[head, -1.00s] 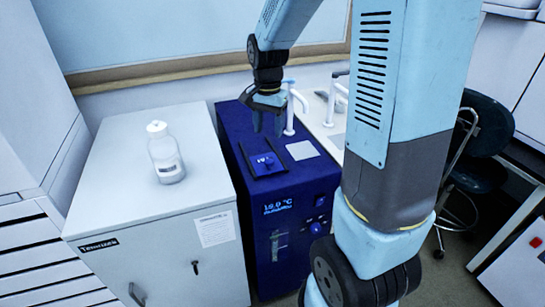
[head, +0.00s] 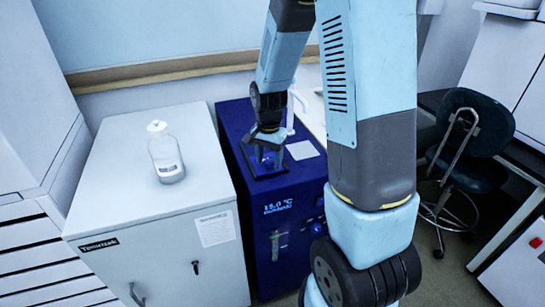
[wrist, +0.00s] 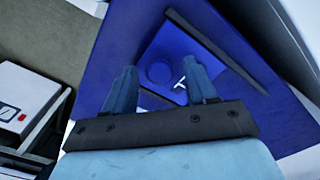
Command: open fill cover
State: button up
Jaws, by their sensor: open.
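The fill cover (wrist: 168,58) is a blue square panel with a round raised knob and a white mark. It lies between dark rails on top of the dark blue chiller unit (head: 300,197) and looks closed. My gripper (head: 268,156) is open and points down at the cover, hiding much of it in the head view. In the wrist view my gripper (wrist: 160,76) has its two fingers apart, one to each side of the knob (wrist: 160,73). I cannot tell whether the fingers touch it.
A clear bottle with a white cap (head: 166,155) stands on the white cabinet (head: 112,190) left of the chiller. A pale square plate (head: 302,150) and a white tap (head: 291,110) are right of the cover. A dark chair (head: 468,140) stands at the right.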

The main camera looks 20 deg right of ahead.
jog(key=shift+c, duration=0.5)
grip_shut()
